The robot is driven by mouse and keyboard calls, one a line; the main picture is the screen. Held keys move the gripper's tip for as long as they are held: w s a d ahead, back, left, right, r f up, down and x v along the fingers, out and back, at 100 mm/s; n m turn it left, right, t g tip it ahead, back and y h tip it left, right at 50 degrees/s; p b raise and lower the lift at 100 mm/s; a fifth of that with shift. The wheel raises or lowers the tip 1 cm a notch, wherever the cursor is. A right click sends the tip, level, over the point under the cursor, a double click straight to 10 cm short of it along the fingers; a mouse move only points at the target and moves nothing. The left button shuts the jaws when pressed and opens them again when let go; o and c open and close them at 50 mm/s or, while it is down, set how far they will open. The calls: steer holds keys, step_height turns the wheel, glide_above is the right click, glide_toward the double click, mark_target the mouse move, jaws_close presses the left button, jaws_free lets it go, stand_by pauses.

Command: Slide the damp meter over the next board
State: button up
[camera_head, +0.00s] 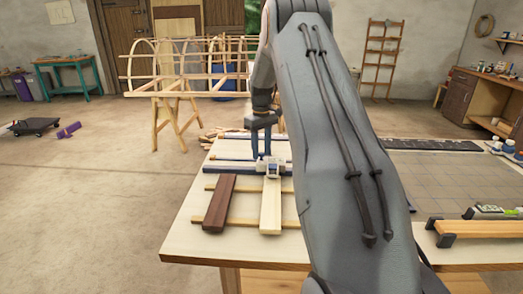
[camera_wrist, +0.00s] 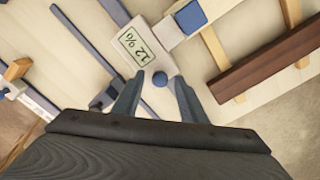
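The damp meter (camera_wrist: 137,46) is a white block with a green display reading 12 % in the wrist view. In the head view the meter (camera_head: 272,168) sits at the far end of the pale board (camera_head: 271,208). A dark brown board (camera_head: 218,205) lies to its left, apart from it. My gripper (camera_wrist: 158,80) is open, with a round blue knob (camera_wrist: 159,78) between its fingertips and a gap on each side. In the head view my gripper (camera_head: 262,153) points down just behind the meter. Whether the fingers touch anything there is unclear.
The boards lie across thin battens on a pale table (camera_head: 190,240). A grey mat (camera_head: 450,175) covers the table's right part. My arm hides the table's middle.

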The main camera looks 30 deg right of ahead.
steer(key=shift+r+b, duration=1.15)
steer(key=shift+r, duration=2.75)
steer(key=shift+a, duration=0.15)
